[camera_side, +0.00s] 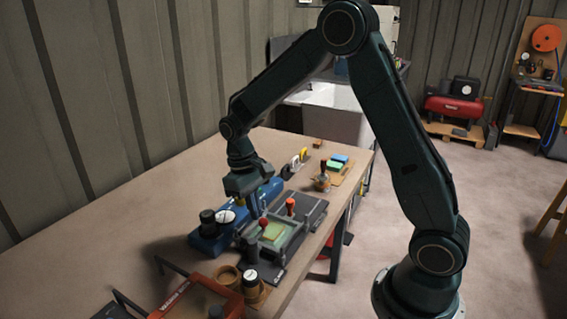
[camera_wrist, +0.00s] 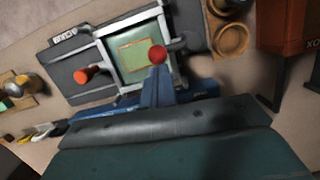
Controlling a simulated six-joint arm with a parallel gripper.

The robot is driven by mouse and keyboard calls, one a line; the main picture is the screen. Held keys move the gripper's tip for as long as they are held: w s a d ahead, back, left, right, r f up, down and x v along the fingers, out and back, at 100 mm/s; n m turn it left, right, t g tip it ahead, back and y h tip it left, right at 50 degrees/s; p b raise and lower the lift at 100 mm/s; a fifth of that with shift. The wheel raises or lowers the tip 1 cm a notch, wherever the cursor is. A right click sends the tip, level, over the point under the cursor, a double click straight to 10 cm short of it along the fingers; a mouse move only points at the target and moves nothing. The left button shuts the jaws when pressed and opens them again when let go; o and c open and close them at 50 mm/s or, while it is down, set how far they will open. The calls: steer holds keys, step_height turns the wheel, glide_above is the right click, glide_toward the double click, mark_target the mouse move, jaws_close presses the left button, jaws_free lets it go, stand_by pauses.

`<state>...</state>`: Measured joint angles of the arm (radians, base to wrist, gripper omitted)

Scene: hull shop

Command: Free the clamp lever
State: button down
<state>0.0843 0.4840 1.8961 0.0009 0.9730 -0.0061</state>
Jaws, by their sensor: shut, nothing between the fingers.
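A pale metal clamp frame (camera_side: 272,240) holds a green and yellow piece; it also shows in the wrist view (camera_wrist: 108,60). An orange-red handle (camera_side: 291,203) stands at another side of the frame and also shows in the wrist view (camera_wrist: 84,75). I cannot tell which of the two is the clamp lever. My gripper (camera_side: 255,214) points down beside the red knob, shut and empty; whether it touches the knob is unclear.
A blue unit (camera_side: 208,243) with dark and white round tops sits left of the clamp. Brown round cups (camera_wrist: 233,38) and an orange-red box (camera_side: 205,297) stand nearby. A wooden board (camera_side: 338,176) with coloured blocks lies toward the back. The table's left part is bare.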

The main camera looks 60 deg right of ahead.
steer(key=shift+s+d+m, duration=0.15)
steer(key=shift+s+m, duration=0.1)
steer(key=shift+m, duration=0.15)
steer(key=s+m, duration=0.1)
steer(key=m, duration=0.1)
steer(key=shift+s+d+m+y, duration=0.15)
steer(key=shift+s+m+y, duration=0.05)
steer(key=shift+m+y, duration=0.2)
steer(key=s+m, duration=0.1)
steer(key=m, duration=0.2)
steer(key=s+a+m+t+y, duration=0.1)
steer(key=s+m, duration=0.1)
steer(key=m, duration=0.2)
steer(key=s+a+m, duration=0.1)
steer(key=s+m, duration=0.1)
steer(key=m, duration=0.1)
steer(key=shift+s+a+m+t, duration=0.15)
steer(key=shift+m+t, duration=0.25)
steer(key=shift+a, duration=0.1)
